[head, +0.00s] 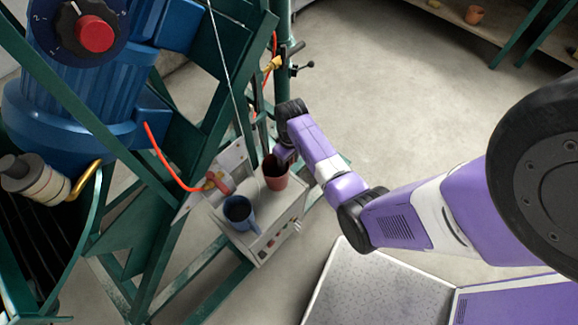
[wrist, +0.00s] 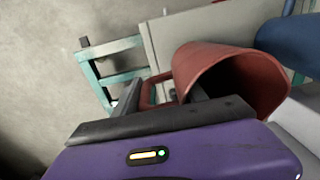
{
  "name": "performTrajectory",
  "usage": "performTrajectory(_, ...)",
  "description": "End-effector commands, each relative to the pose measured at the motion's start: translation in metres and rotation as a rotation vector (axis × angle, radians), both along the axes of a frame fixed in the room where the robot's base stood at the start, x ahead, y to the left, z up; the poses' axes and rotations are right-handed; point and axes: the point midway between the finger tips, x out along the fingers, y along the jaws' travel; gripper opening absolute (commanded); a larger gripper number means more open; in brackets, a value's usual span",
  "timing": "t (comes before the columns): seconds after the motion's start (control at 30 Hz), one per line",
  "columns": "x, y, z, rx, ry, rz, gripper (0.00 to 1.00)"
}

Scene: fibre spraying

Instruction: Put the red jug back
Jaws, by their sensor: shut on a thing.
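The red jug (head: 275,174) is at the white control box in the head view, upright or nearly so, with its open mouth up. I cannot tell whether its base touches the box top. In the wrist view the red jug (wrist: 222,80) fills the right of centre, its handle between my fingers. My gripper (head: 284,153) reaches in from the right at the jug's rim. My gripper (wrist: 165,95) is shut on the jug's handle. The white box (head: 273,212) is mounted on the green frame.
A blue jug (head: 240,213) stands on the box, left of the red jug and close to it. The green frame (head: 165,215) and blue motor housing (head: 75,110) crowd the left. Open floor (head: 390,110) lies beyond my arm.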

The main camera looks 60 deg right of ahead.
Motion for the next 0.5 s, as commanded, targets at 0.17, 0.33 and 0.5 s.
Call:
performTrajectory(0.17, 0.0, 0.0, -0.025, 0.001, 0.001, 0.0, 0.0)
performTrajectory(0.33, 0.0, 0.0, -0.031, 0.0, 0.0, 0.0, 0.0)
performTrajectory(0.5, 0.0, 0.0, -0.031, 0.0, 0.0, 0.0, 0.0)
